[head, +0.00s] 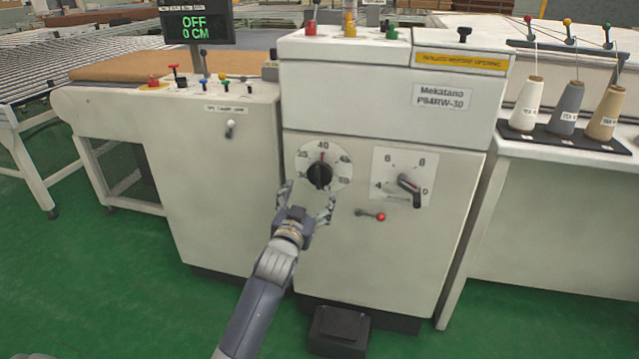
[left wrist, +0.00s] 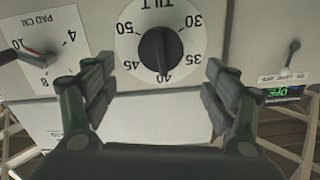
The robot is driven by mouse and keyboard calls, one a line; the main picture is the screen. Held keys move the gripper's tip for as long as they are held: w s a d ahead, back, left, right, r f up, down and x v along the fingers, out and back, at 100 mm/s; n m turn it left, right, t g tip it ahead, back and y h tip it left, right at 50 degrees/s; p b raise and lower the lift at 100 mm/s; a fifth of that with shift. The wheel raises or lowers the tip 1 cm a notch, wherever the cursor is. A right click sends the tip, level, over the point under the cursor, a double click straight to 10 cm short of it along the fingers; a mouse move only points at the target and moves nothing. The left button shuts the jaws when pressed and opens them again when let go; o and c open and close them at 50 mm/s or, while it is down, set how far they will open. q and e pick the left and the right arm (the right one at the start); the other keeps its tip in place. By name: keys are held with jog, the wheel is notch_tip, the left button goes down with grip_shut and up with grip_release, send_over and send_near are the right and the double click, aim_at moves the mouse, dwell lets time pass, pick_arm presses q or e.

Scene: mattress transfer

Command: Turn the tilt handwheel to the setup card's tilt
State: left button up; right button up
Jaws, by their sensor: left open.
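The tilt handwheel is a black knob (head: 319,174) on a round white dial on the machine front; its mark points up at about 40. The knob (left wrist: 160,50) also shows in the left wrist view, upside down, with its mark near 40 and the word TILT on the plate. My left gripper (head: 308,192) is open and empty, its fingers spread just below and in front of the knob. In the left wrist view the two fingers (left wrist: 157,85) stand either side of the dial's lower part. I cannot make out a setup card. My right gripper is not in view.
A pad dial (head: 409,184) sits right of the tilt dial, with a red-tipped lever (head: 380,216) below. A toggle (head: 230,127) is at left. A display (head: 197,24) reads OFF, 0 CM. Thread cones (head: 572,108) stand right. A black pedal (head: 338,331) is on the floor.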

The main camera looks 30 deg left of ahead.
aim_at(318, 179)
pick_arm(q)
jog(key=b+x, duration=0.2)
jog(key=x, duration=0.8)
jog(key=shift+w+a+r, duration=0.1)
jog(key=shift+w+a, duration=0.05)
jog(key=shift+w, duration=0.2)
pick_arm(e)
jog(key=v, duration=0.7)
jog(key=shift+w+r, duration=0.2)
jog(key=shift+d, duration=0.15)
pick_arm(q)
jog(key=c, duration=1.1)
